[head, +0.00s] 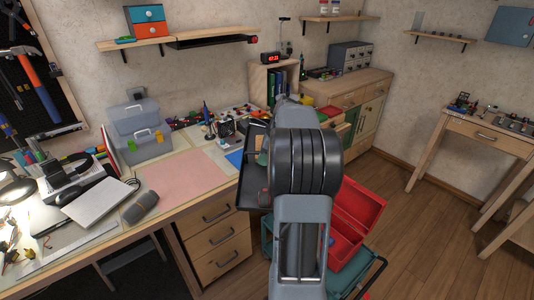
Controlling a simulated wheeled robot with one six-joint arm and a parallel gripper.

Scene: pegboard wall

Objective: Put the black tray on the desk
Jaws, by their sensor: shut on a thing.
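The black tray (248,184) shows to the left of my arm, at the right end of the wooden desk (168,218). Small things lie in it, among them a tan and green one and a reddish one. My arm covers the tray's right part. I cannot tell from this view whether the tray touches the desk or is above the floor beside it. My gripper is hidden behind my own arm, so its fingers and their hold do not show.
A pink mat (180,176) lies on the desk, with a grey toolbox (140,132) behind it. A red open toolbox (360,215) stands on a teal cart below, right of my arm.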

